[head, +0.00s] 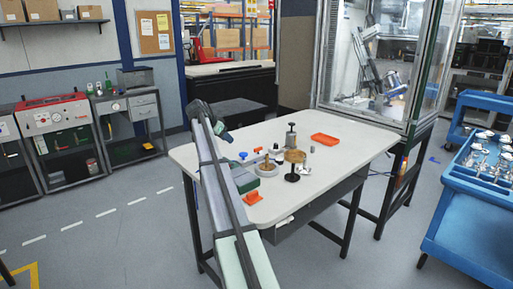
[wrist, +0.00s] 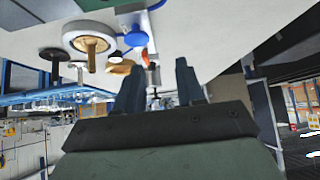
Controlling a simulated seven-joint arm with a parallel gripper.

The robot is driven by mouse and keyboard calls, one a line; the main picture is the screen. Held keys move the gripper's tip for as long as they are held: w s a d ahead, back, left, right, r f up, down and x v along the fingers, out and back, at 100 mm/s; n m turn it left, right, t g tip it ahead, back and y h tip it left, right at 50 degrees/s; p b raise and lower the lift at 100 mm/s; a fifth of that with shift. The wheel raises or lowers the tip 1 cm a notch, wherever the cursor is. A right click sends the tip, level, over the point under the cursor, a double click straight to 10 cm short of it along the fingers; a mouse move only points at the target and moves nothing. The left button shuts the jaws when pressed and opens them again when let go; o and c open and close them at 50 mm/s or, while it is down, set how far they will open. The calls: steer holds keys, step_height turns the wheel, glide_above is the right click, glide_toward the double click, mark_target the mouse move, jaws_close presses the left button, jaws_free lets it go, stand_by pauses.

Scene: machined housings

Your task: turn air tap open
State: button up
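A small blue knob (head: 243,155), which looks like the air tap's handle, stands near the left part of the white worktable (head: 350,150). In the wrist view a blue round part (wrist: 135,37) shows just beyond my fingers, with a longer blue piece beside it. Whether the tap is open or closed cannot be told. My gripper (wrist: 157,80) is open, its two dark fingers apart with nothing held between them. In the head view my gripper (head: 228,138) hangs above the table's left edge, behind and left of the blue knob, not touching it.
An orange tray (head: 325,139) lies at the back. A brass housing (head: 294,156), a round fixture with a brass post (head: 267,168), a green box (head: 245,181) and a small orange bin (head: 252,197) crowd the middle and left. The right of the table is clear.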

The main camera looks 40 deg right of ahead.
mark_target(257, 148)
steer(key=s+d+r, duration=0.2)
steer(key=s+d, duration=0.1)
steer(key=d, duration=0.3)
steer(key=shift+m+g+h, duration=0.3)
steer(key=shift+m+g, duration=0.1)
steer(key=x, duration=1.3)
steer(key=shift+s+f, duration=0.1)
steer(key=shift+f, duration=0.2)
jaws_close()
